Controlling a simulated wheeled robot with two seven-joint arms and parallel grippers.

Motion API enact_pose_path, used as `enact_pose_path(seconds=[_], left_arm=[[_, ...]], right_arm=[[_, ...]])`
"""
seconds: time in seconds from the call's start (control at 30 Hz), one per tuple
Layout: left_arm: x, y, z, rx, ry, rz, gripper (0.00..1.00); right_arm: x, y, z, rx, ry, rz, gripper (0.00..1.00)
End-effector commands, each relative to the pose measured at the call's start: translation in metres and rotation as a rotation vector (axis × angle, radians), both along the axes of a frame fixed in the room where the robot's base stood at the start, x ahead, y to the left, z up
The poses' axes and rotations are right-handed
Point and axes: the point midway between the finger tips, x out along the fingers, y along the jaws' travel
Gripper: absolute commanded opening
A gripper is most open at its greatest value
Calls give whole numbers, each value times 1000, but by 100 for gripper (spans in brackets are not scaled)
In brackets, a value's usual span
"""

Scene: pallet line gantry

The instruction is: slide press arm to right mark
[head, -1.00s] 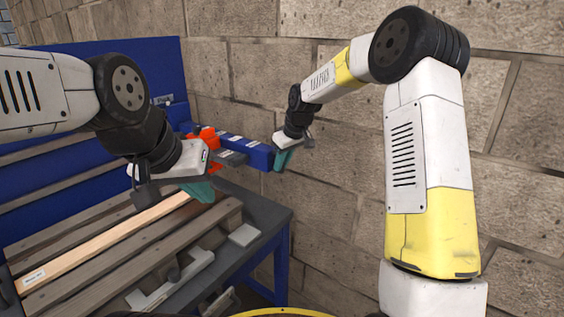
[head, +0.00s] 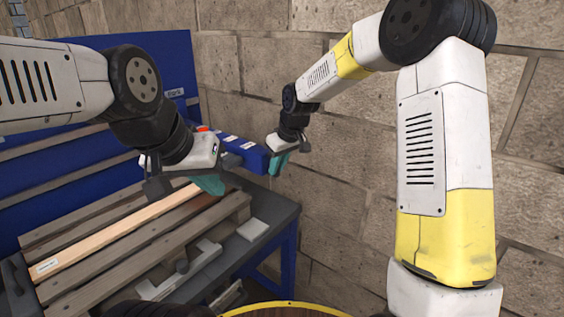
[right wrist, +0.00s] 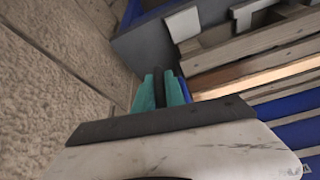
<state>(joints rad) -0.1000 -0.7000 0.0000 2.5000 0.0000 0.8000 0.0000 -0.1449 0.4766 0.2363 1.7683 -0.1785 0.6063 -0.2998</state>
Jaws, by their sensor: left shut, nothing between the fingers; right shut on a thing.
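A blue beam (head: 246,154) with white labels runs along the wall above the pallet bench; I cannot tell which part is the press arm. An orange-red part (head: 202,128) shows only slightly behind my left arm. My right gripper (head: 279,164) is at the beam's right end. In the right wrist view its teal fingers (right wrist: 160,92) are shut on a narrow dark bar (right wrist: 159,88). My left gripper (head: 210,185) is shut and empty, in front of the beam's left part and above the slats. The right mark cannot be made out.
A slatted wooden pallet (head: 150,250) with one lighter plank (head: 120,235) lies on the grey bench (head: 275,215). A small grey block (head: 252,229) sits near the bench's right corner. A blue panel (head: 160,70) stands behind; the stone wall (head: 340,190) is close on the right.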

Motion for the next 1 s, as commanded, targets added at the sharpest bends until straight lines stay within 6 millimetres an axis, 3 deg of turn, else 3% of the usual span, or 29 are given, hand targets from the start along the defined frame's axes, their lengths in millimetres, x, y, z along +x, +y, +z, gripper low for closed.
enact_pose_path(seconds=[0.03,0.07,0.17,0.53,1.0], left_arm=[[0,0,0,0,0,0,0],[0,0,0,0,0,0,0],[0,0,0,0,0,0,0],[0,0,0,0,0,0,0],[0,0,0,0,0,0,0]], right_arm=[[0,0,0,1,0,-2,0],[0,0,0,1,0,-2,17],[0,0,0,1,0,-2,36],[-1,-1,4,1,0,-1,36],[-20,-19,67,1,-2,-1,36]])
